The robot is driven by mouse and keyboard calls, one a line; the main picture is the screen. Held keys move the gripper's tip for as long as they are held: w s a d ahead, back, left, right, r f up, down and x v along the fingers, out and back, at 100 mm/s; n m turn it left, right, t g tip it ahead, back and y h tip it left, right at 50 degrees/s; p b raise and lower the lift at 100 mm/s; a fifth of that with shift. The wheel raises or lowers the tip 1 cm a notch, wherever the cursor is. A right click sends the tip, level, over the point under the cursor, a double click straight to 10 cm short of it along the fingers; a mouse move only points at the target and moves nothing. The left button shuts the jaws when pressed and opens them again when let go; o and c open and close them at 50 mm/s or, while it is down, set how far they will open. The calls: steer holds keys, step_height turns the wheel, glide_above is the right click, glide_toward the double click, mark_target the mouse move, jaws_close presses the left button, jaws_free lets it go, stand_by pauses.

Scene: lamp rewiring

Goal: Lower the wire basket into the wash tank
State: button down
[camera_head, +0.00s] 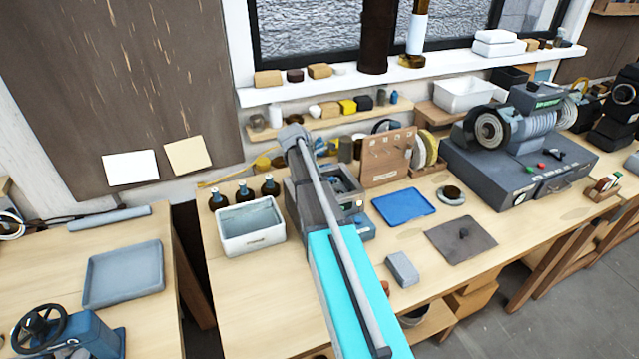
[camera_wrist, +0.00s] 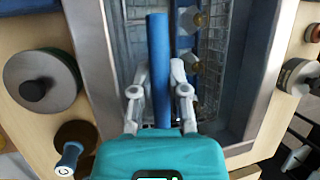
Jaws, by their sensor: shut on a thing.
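In the wrist view my gripper (camera_wrist: 159,82) is shut on the blue handle bar (camera_wrist: 158,45) of the wire basket (camera_wrist: 236,40). The basket is silver mesh and holds several small brass and pale parts. The metal walls of the wash tank (camera_wrist: 272,75) frame the basket on both sides. How deep the basket sits cannot be told. In the head view the tank (camera_head: 352,204) is a grey box on the bench, partly hidden behind my arm. The gripper and the basket are not clear there.
A white tub (camera_head: 250,240) and several dark bottles (camera_head: 245,192) stand left of the tank. A tool panel (camera_head: 388,157), a blue tray (camera_head: 404,205) and a dark mat (camera_head: 460,240) lie to its right. A round metal tin (camera_wrist: 42,80) is close beside the tank.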

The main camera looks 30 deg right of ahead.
steer(key=c, duration=0.6)
jaws_free()
steer(key=shift+o, duration=0.2)
steer(key=shift+r, duration=0.2)
